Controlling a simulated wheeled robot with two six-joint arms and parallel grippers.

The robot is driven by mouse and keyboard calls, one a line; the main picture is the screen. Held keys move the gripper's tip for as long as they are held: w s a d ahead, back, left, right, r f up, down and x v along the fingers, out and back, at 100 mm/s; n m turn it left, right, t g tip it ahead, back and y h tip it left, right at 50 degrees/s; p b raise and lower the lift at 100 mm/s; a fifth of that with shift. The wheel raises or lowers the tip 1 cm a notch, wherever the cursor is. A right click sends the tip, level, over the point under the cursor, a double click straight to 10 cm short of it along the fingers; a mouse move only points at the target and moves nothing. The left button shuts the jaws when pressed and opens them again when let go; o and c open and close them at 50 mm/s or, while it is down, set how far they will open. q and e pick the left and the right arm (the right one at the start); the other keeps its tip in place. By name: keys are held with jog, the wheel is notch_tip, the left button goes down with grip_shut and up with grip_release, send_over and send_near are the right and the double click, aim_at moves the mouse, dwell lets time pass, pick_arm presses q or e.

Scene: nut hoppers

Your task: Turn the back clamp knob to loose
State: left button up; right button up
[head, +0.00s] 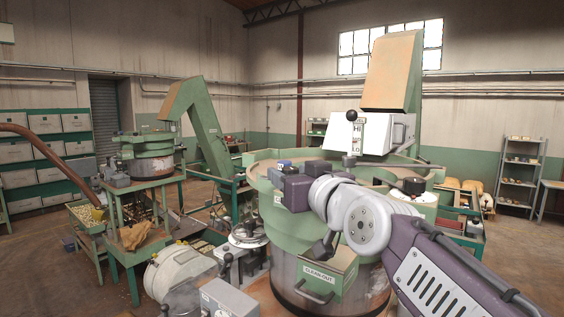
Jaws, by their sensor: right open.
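A large green bowl feeder (330,250) stands in front of me. A small dark knob with a blue top (284,163) shows at its left rim, just beyond my right gripper. Another dark knob (414,186) sits on a pale round housing at the right rim. A smaller dark knob (349,161) shows at the back rim. I cannot tell for sure which is the back clamp knob. My right gripper (284,178) is open, over the left part of the bowl rim; its wrist hides part of the bowl. I cannot tell whether it touches anything. My left gripper is not in view.
A grey control box (228,300) stands front left. A smaller feeder (150,158) is farther left.

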aim_at(285, 168)
jog(key=w, duration=0.2)
jog(key=w+p, duration=0.1)
jog(key=w, duration=0.2)
jog(key=w+p, duration=0.1)
jog(key=w, duration=0.2)
jog(key=shift+w+a+f, duration=0.2)
jog(key=shift+f, duration=0.2)
jog(key=shift+w+a, duration=0.2)
jog(key=shift+w, duration=0.05)
jog(key=shift+s+a+r, duration=0.15)
jog(key=shift+s+a, duration=0.35)
jog(key=shift+s, duration=0.15)
jog(key=shift+s+a+r, duration=0.1)
jog(key=shift+s, duration=0.2)
jog(key=shift+c, duration=0.5)
jog(key=c, duration=0.6)
jog(key=shift+w+d, duration=0.2)
jog(key=shift+d, duration=0.25)
jog(key=c, duration=0.4)
jog(key=shift+a, duration=0.1)
grip_shut()
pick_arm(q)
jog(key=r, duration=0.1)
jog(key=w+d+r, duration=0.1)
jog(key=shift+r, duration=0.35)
pick_arm(e)
jog(key=shift+f, duration=0.35)
